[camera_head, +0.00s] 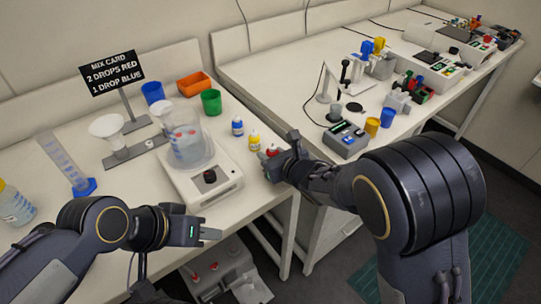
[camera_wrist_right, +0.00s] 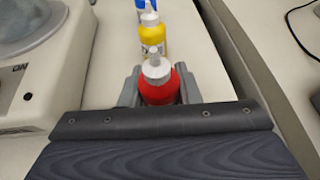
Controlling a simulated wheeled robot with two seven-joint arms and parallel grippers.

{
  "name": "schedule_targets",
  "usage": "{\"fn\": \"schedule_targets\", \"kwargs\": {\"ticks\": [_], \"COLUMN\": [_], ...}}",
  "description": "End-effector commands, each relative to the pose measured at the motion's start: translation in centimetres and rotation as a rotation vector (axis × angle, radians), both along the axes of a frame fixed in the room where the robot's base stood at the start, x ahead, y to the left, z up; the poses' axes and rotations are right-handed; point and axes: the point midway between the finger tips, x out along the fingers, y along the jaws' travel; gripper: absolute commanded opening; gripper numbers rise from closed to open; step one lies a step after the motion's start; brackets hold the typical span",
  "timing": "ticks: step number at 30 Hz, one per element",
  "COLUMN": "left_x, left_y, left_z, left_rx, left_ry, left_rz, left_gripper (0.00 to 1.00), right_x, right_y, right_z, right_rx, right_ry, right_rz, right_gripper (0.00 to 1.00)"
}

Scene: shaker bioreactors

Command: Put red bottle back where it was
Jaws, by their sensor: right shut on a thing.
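The red bottle (camera_wrist_right: 158,88), with a white dropper cap, is between the fingers of my right gripper (camera_wrist_right: 160,92) in the right wrist view. My right gripper is shut on it. In the head view the red bottle (camera_head: 272,151) is partly hidden by my right gripper (camera_head: 280,162), at the bench's right edge. It looks upright, in line with the yellow bottle (camera_head: 254,140) and the blue bottle (camera_head: 237,126). I cannot tell whether its base touches the bench. My left gripper (camera_head: 212,234) is over the bench's front edge, apart from the bottles; its finger gap is unclear.
A stirrer plate (camera_head: 232,192) with a glass beaker (camera_head: 187,148) stands left of the bottles. A mix card (camera_head: 112,72) reads 2 drops red, 1 drop blue. Colored cups stand behind. A gap separates this bench from the right bench (camera_head: 262,84).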

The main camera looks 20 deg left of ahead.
Motion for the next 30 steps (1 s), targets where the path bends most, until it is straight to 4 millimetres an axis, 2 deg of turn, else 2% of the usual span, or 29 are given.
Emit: {"fn": "schedule_targets", "kwargs": {"ticks": [3, 15, 16, 21, 30], "left_x": [0.00, 0.01, -0.01, 0.01, 0.00], "left_y": [0.00, 0.01, 0.00, 0.00, 0.00], "left_z": [0.02, -0.59, -0.56, -0.42, -0.16], "left_rx": [0.000, 0.000, 0.000, 0.000, 0.000], "left_ry": [0.000, 0.000, 0.000, 0.000, 0.000], "left_rz": [0.000, 0.000, 0.000, 0.000, 0.000], "left_gripper": [0.36, 0.36, 0.36, 0.36, 0.36], "right_x": [0.01, 0.00, -0.01, -0.01, -0.01], "right_y": [-0.08, -0.06, -0.06, -0.07, -0.07], "right_z": [-0.98, -1.33, -1.29, -1.19, -0.99], "right_rx": [-0.001, 0.001, 0.001, 0.000, 0.000], "right_ry": [-0.001, -0.002, -0.002, -0.002, -0.002], "right_rz": [-0.002, -0.001, -0.001, -0.001, -0.001], "right_gripper": [0.11, 0.11, 0.31, 0.51, 0.51]}}
